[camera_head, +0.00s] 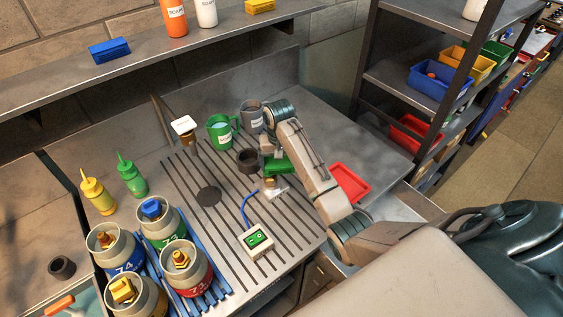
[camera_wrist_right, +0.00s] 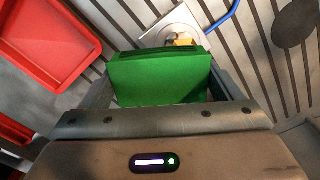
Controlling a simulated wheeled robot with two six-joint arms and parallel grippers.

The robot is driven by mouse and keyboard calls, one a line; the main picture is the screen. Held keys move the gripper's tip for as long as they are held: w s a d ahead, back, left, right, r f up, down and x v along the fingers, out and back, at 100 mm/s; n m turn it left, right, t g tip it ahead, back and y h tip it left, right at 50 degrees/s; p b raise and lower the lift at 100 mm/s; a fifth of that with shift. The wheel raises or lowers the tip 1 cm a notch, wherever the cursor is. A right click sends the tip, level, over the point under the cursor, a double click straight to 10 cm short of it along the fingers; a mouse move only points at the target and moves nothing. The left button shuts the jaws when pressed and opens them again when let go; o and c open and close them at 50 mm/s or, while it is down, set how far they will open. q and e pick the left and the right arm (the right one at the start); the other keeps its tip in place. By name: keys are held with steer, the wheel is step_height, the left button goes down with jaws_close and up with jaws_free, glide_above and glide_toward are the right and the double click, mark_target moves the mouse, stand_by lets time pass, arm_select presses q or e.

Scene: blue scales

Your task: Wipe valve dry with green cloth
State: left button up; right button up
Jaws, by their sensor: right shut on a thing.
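A green cloth (camera_head: 279,167) is held in my right gripper (camera_head: 273,158) above the ribbed drainboard. In the right wrist view the green cloth (camera_wrist_right: 160,78) fills the space between the two fingers. A small brass valve (camera_head: 269,183) sits on the pale scale plate (camera_head: 277,193), just below and in front of the cloth. In the right wrist view the valve (camera_wrist_right: 183,41) shows only in part beyond the cloth's far edge, on the scale plate (camera_wrist_right: 172,20). I cannot tell whether cloth and valve touch. My left gripper is out of view.
A blue cable joins the scale to its display box (camera_head: 257,239). A red tray (camera_head: 350,184) lies to the right. Several canisters stand on the blue rack (camera_head: 206,302) front left.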

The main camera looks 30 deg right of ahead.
steer(key=shift+s+a+f, duration=0.1)
steer(key=shift+f, duration=0.05)
steer(key=shift+w+r, duration=0.25)
steer(key=shift+r, duration=2.25)
steer(key=shift+s, duration=0.1)
